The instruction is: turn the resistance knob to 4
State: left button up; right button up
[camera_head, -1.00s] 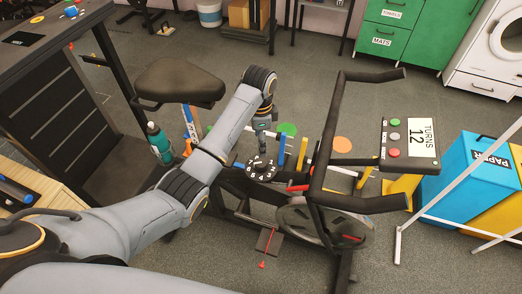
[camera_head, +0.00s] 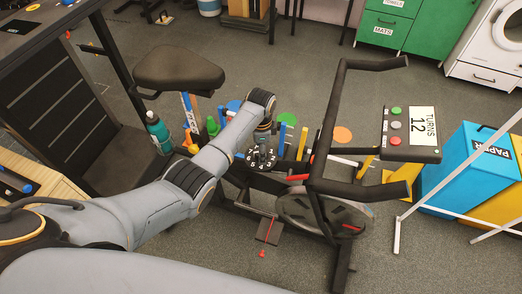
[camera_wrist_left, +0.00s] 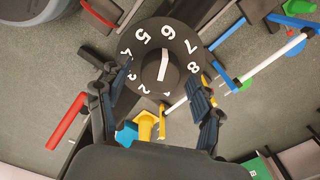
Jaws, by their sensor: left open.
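The resistance knob is a black dial with white numbers (camera_wrist_left: 178,70) and a raised centre bearing a white pointer bar. In the left wrist view the bar lies nearly upright in the picture, its upper end towards the 6; the 4 is at the dial's left. In the head view the dial (camera_head: 262,158) sits on the exercise bike's frame, partly hidden by my arm. My left gripper (camera_wrist_left: 160,82) is open, its fingers either side of the knob's centre, apart from it as far as I can tell. It shows above the dial in the head view (camera_head: 264,142). My right gripper is not in view.
The seat (camera_head: 178,70) is at left. A blue paper bin (camera_head: 465,165) and a white metal frame (camera_head: 397,236) are farther right.

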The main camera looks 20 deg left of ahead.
pick_arm(q)
jog(key=shift+f, duration=0.15)
jog(key=shift+c, duration=0.2)
jog(key=c, duration=1.1)
